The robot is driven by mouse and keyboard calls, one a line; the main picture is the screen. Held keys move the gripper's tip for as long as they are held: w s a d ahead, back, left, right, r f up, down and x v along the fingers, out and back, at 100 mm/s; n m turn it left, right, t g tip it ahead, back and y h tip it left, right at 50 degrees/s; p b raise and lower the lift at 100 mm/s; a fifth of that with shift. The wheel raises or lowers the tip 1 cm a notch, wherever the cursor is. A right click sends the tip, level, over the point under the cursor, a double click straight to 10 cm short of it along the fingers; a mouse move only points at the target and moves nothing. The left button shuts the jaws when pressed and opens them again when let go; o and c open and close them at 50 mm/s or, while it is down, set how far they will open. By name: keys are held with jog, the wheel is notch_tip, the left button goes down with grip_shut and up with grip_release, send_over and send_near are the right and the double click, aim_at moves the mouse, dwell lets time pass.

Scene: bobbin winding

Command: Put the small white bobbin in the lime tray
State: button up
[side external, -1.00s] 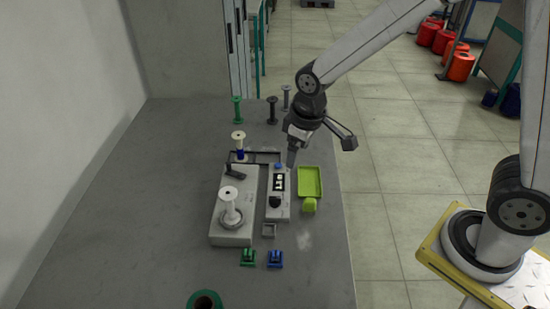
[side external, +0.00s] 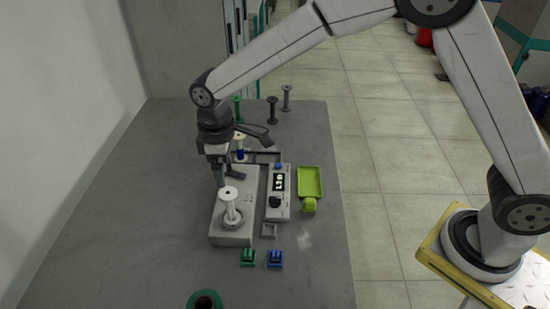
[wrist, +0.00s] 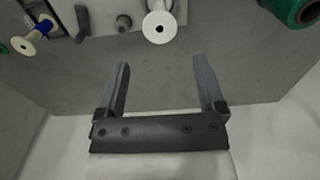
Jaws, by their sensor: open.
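The small white bobbin (side external: 230,204) stands upright on the round spindle of the grey winding machine (side external: 232,240). In the wrist view the white bobbin (wrist: 159,27) shows at the top centre, ahead of the fingertips. My gripper (side external: 219,184) is just behind and above the bobbin in the side view, apart from it. In the wrist view my gripper (wrist: 161,72) has its two fingers wide apart with nothing between them. The lime tray (side external: 310,182) lies empty on the table to the right of the machine.
A control box (side external: 279,190) stands between machine and tray. A white and blue bobbin (side external: 239,146) stands behind the machine. Green (side external: 237,108), black (side external: 272,110) and grey (side external: 287,98) spools stand at the back. Green (side external: 248,257) and blue (side external: 275,258) clips and a green spool (side external: 205,301) are in front.

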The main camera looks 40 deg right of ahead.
aim_at(228, 193)
jog(key=shift+f, duration=0.2)
jog(key=shift+f, duration=3.55)
jog(key=c, duration=0.9)
jog(key=shift+r, duration=0.15)
jog(key=shift+r, duration=0.1)
jog(key=shift+r, duration=2.3)
